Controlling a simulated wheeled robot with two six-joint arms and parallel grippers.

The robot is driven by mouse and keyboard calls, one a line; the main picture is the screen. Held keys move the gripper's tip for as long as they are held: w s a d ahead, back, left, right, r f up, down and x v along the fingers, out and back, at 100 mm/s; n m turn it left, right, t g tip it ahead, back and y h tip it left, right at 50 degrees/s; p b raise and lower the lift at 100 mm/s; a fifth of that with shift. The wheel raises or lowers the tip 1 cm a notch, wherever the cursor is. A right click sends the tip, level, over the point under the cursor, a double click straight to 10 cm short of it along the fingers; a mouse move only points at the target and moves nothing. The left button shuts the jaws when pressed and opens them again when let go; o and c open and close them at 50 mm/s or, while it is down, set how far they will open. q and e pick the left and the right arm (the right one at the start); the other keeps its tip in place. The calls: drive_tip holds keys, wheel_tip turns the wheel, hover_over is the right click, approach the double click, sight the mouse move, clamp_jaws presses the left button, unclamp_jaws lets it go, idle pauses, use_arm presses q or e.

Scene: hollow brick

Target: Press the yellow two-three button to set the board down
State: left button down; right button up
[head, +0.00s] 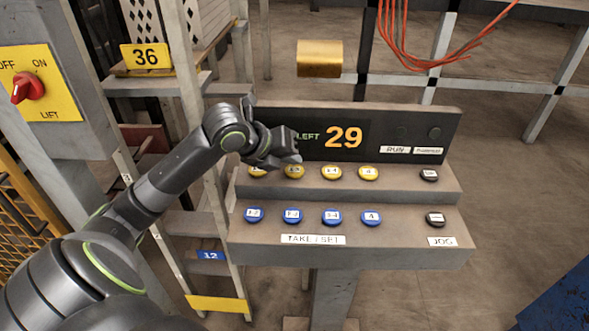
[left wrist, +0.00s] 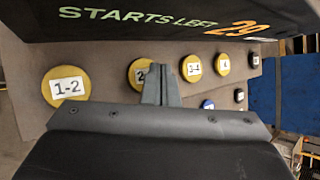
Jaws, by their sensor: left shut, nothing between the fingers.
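The yellow two-three button (head: 294,172) is second from the left in the upper row of the console. In the left wrist view the yellow two-three button (left wrist: 137,72) shows only its left part; my fingers cover the rest. My left gripper (head: 294,160) is shut and empty, just above and behind this button. In the left wrist view the closed fingertips (left wrist: 161,70) overlap the button's right side. I cannot tell whether they touch it. The board is not clearly identifiable. My right gripper is not in view.
Yellow buttons 1-2 (left wrist: 66,87) and 3-4 (head: 332,172) flank it. A row of blue buttons (head: 332,217) lies below. The dark display (head: 385,132) behind reads "LEFT 29". A yellow lift switch panel (head: 45,85) stands at left.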

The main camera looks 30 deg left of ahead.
use_arm(q)
drive_tip(key=shift+f+b, duration=0.3)
drive_tip(key=shift+f, duration=0.15)
